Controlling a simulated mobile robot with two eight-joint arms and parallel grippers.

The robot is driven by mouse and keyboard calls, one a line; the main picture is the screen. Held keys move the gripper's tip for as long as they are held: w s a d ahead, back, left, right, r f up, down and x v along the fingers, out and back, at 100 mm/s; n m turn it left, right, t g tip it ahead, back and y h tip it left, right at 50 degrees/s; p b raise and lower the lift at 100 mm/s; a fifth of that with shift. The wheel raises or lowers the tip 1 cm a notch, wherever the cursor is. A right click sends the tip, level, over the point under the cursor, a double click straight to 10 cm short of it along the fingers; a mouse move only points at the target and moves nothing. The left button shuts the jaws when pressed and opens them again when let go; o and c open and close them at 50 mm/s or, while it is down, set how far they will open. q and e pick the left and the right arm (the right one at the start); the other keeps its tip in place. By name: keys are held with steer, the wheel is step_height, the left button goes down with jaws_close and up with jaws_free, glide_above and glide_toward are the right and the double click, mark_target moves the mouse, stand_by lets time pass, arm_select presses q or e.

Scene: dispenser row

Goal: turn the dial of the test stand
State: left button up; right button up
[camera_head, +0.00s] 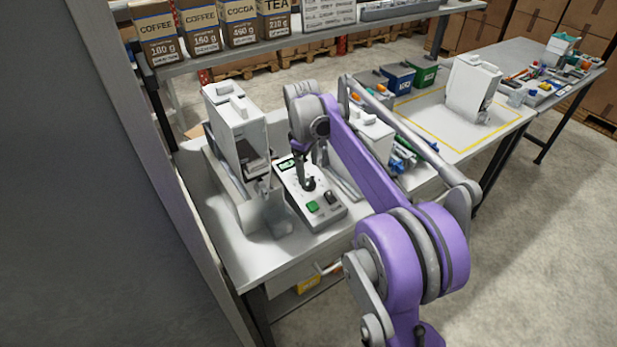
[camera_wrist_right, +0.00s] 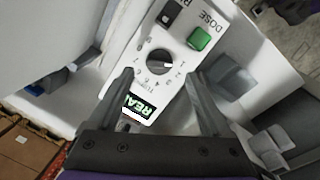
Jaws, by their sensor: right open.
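The test stand (camera_head: 325,214) is a light grey box on the table with a small green display, a green button (camera_head: 313,207) and a black switch (camera_head: 331,197). In the right wrist view its round black dial (camera_wrist_right: 160,62) has a pale pointer mark and numbers printed around it. The display (camera_wrist_right: 140,108) there reads "REA…", partly cut off. My right gripper (camera_head: 306,177) points down over the dial. In the wrist view its two open fingers (camera_wrist_right: 158,79) stand either side of the dial's near edge, with gaps to it. Contact cannot be told. My left gripper is not in view.
Another dispenser (camera_head: 372,136) is partly hidden behind my right arm. A shelf with labelled boxes (camera_head: 158,32) runs above. The table's front left corner is clear.

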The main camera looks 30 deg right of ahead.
mark_target(310, 180)
steer(key=shift+w+d+f, duration=0.1)
steer(key=shift+d+f, duration=0.05)
steer(key=shift+f, duration=1)
steer(key=shift+w+d+f, duration=0.1)
steer(key=shift+f, duration=1.05)
jaws_close()
steer(key=m+y, duration=0.1)
steer(key=m, duration=0.4)
steer(key=shift+d, duration=0.15)
steer(key=m+y, duration=0.1)
steer(key=m, duration=0.5)
steer(key=shift+m, duration=0.4)
